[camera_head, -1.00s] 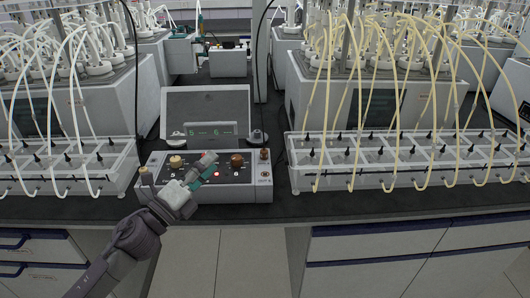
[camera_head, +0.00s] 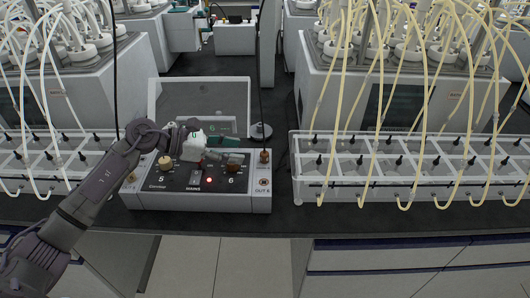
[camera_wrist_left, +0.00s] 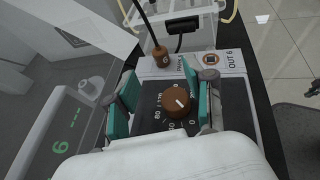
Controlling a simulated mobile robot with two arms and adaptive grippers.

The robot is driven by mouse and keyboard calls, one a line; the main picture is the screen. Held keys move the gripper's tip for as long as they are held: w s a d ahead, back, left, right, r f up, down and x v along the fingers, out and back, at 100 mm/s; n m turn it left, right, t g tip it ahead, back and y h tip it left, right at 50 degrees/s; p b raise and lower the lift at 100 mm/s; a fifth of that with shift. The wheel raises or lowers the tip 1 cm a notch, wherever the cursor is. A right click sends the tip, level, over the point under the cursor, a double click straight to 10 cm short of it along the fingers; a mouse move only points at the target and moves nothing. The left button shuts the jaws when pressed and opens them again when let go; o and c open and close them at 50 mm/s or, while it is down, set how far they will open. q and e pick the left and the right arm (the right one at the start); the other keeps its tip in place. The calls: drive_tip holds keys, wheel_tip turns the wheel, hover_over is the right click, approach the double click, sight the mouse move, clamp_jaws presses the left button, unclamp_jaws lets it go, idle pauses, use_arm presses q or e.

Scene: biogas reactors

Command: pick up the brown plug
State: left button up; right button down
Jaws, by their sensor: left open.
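The brown plug (camera_head: 265,156) stands upright at the right end of the power box, above the OUT 6 marking, with a black cable rising from it. It also shows in the left wrist view (camera_wrist_left: 161,55), beyond the fingertips. My left gripper (camera_head: 228,156) is over the right half of the box, to the left of the plug and apart from it. In the left wrist view its teal fingers (camera_wrist_left: 160,88) are open, with a brown dial knob (camera_wrist_left: 175,103) below and between them. The fingers hold nothing. My right gripper is not in view.
The power box (camera_head: 200,200) has a cream knob (camera_head: 165,162) at its left and a screen (camera_head: 232,96) behind. A white rack with yellow tubes (camera_head: 410,182) stands to the right, another rack (camera_head: 45,165) to the left. A narrow dark gap separates box and right rack.

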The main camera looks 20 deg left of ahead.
sight(256, 162)
use_arm(q)
drive_tip(key=shift+x, duration=1.1)
drive_tip(key=p+x, duration=0.1)
drive_tip(key=x, duration=0.3)
drive_tip(key=shift+r, duration=0.1)
drive_tip(key=shift+w+d, duration=0.15)
drive_tip(key=c, duration=0.8)
clamp_jaws()
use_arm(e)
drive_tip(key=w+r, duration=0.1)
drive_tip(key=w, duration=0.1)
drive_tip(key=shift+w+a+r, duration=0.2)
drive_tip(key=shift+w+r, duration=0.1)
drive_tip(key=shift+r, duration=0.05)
